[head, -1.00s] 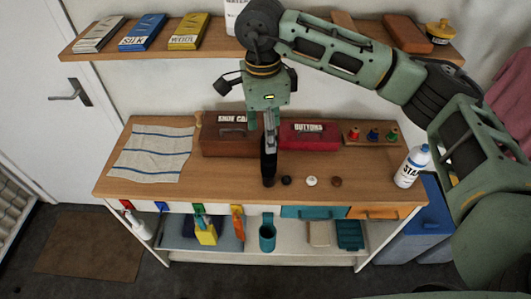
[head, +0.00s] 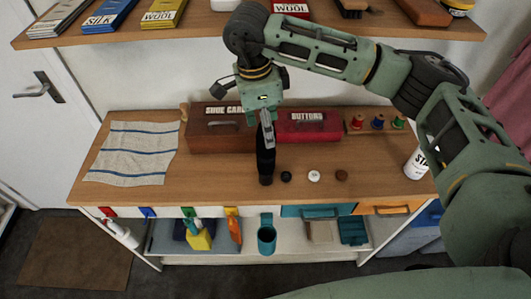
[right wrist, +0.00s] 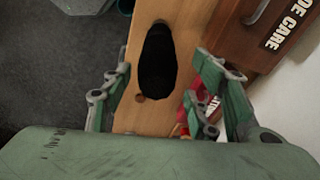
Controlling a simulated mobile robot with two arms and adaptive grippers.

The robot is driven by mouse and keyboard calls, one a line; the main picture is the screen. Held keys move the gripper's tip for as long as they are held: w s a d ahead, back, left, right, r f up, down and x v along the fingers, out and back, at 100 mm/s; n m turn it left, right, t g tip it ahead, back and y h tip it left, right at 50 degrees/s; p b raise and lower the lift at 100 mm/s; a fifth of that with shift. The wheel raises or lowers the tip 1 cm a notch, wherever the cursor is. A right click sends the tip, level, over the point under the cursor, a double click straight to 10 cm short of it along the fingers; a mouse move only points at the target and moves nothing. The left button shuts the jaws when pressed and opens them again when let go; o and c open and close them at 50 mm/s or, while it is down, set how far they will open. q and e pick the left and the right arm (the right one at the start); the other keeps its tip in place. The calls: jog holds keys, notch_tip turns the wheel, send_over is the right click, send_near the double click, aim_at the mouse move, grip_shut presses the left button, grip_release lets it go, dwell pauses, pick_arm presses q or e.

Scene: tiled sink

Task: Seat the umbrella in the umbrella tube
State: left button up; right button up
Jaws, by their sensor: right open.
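The black folded umbrella (head: 265,166) appears to stand upright on the wooden table near its front edge. It also shows as a dark shape in the right wrist view (right wrist: 157,68). My right gripper (head: 266,130) is at its upper end in the head view. In the right wrist view my right gripper (right wrist: 165,95) is open, with the umbrella between the lines of its fingers; I cannot tell whether they touch. A teal open-topped cylinder (head: 267,238), seemingly the umbrella tube, stands on the lower shelf below the table front. My left gripper is not in view.
A brown shoe care box (head: 222,138) and a red buttons box (head: 308,127) stand behind the umbrella. Black, white (head: 314,176) and brown buttons lie to its right. A white bottle (head: 416,163) is at the right end. A striped cloth (head: 133,152) lies left.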

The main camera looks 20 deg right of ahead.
aim_at(266, 156)
jog(key=f+p, duration=0.2)
jog(key=f, duration=0.1)
jog(key=f+p, duration=0.1)
jog(key=f, duration=0.1)
jog(key=shift+s, duration=0.3)
grip_shut()
dwell(0.4)
